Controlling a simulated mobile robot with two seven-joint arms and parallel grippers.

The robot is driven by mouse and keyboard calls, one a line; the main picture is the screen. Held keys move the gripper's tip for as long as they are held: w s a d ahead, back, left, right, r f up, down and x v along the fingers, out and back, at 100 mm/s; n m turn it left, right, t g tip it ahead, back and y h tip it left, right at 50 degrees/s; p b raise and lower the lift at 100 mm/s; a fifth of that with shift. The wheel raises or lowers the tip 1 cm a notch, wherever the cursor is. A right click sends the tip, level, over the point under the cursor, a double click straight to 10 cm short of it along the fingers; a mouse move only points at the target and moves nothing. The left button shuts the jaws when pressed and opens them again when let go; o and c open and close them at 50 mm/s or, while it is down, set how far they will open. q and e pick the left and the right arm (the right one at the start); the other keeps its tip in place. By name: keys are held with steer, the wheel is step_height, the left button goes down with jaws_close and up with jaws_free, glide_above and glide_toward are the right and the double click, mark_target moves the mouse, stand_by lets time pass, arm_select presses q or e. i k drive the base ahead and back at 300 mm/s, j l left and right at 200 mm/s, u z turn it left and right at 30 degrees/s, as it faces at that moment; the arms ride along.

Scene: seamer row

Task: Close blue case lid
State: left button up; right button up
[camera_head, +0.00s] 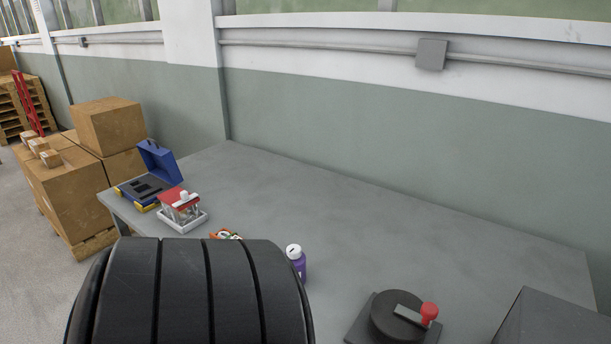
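The blue case (147,189) stands at the far left corner of the grey table. Its blue lid (159,162) is raised, and dark contents or lining show inside. Yellow parts show at its lower corners. Neither of my grippers is in the head view. A large black ribbed form in the lower left foreground covers part of the table and may be part of my own body; I cannot tell.
A red-and-white item in a white tray (188,223) stands right beside the case. A purple bottle (298,266), a colourful packet (226,235) and a dark round device with a red knob (398,318) are nearer. The table's (400,232) middle and back are clear. Cardboard boxes (62,205) stand left.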

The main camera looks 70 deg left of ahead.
mark_target(159, 162)
steer(key=u, duration=3.25)
steer(key=i+j+z, duration=0.25)
steer(key=i+j, duration=0.9)
steer(key=i, duration=0.15)
